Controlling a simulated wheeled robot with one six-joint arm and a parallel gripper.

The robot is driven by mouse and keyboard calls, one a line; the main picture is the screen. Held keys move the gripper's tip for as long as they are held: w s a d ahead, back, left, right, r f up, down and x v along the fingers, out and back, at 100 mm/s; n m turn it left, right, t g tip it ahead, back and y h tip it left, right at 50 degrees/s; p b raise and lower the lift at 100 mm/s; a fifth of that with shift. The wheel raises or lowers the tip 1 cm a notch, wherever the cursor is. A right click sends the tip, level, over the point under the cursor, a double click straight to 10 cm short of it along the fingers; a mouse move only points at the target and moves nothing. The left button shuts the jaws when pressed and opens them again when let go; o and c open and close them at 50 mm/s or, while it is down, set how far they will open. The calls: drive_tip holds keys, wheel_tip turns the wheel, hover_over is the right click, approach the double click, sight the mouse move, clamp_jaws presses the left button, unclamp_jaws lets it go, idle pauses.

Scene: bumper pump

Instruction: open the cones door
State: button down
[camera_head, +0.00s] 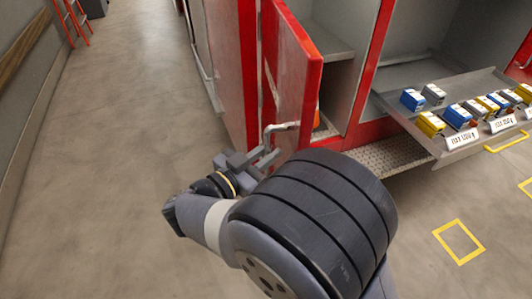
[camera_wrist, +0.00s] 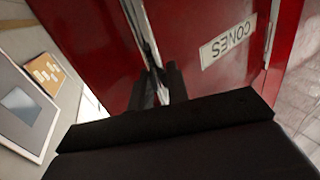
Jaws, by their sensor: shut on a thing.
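The cones door (camera_head: 297,85) is a red panel that stands partly open, swung out from the red truck body. In the wrist view the door (camera_wrist: 205,75) carries a white CONES label (camera_wrist: 228,45), seen upside down. A silver handle (camera_head: 281,127) sticks out near the door's lower end. My gripper (camera_head: 266,158) is low beside the door, by the handle. In the wrist view my gripper's dark fingers (camera_wrist: 158,86) are shut around a silver bar, which looks like the handle; the exact contact is partly hidden.
An orange object, perhaps a cone (camera_head: 317,119), shows inside the compartment. To the right, a pulled-out tray (camera_head: 455,153) holds blue, yellow and grey boxes above a metal step (camera_head: 385,158). The floor on the left is clear; a red ladder (camera_head: 72,22) stands far back.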

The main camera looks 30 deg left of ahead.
drive_tip(key=shift+a+r, duration=0.2)
drive_tip(key=shift+a, duration=0.05)
drive_tip(key=c, duration=1.8)
unclamp_jaws()
drive_tip(key=shift+o, duration=1)
drive_tip(key=shift+w, duration=0.15)
drive_tip(key=shift+o, duration=0.8)
drive_tip(key=shift+f, duration=0.15)
drive_tip(key=b+v, duration=0.3)
drive_tip(key=v, duration=0.8)
drive_tip(key=shift+w, duration=0.1)
